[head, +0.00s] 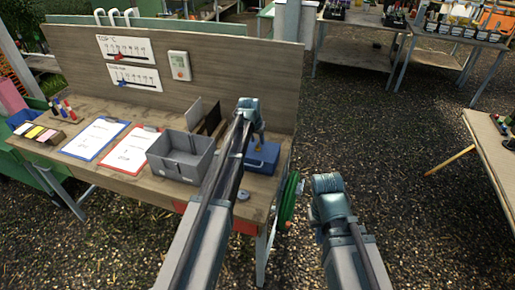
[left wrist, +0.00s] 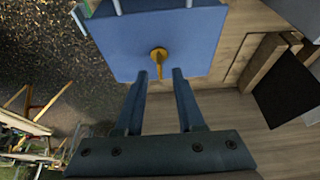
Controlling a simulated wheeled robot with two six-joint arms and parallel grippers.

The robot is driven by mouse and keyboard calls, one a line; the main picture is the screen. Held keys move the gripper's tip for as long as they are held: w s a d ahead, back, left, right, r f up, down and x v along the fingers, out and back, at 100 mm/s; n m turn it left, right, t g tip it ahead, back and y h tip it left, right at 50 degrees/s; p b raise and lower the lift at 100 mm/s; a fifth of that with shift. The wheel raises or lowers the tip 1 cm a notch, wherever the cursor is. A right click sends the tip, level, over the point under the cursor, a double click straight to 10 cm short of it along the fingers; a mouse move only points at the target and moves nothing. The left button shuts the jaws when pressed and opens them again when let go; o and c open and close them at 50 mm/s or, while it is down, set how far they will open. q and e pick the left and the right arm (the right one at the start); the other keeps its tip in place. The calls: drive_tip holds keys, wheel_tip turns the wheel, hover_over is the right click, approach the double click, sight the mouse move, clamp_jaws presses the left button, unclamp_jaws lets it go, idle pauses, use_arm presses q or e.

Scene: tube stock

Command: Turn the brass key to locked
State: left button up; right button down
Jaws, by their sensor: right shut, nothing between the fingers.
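A blue box (head: 262,159) stands at the right end of the wooden bench. In the left wrist view its blue face (left wrist: 190,45) carries the brass key (left wrist: 158,62), whose narrow end points down in the picture. My left gripper (left wrist: 158,73) is open at the key. Its two fingers lie on either side of the key's narrow end, with a gap on both sides. In the head view my left gripper (head: 260,136) is over the box and hides part of it. My right gripper (head: 328,187) is shut and empty, right of the bench; its fingertips are not clear.
A grey bin (head: 181,157) stands left of the box, with two clipboards (head: 94,138) further left. A green hose reel (head: 288,200) hangs at the bench's right end. A small round grey item (head: 243,195) lies near the front edge. Gravel ground lies open to the right.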

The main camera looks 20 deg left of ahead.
use_arm(q)
drive_tip(key=shift+b+x, duration=0.4)
drive_tip(key=shift+x, duration=0.45)
clamp_jaws()
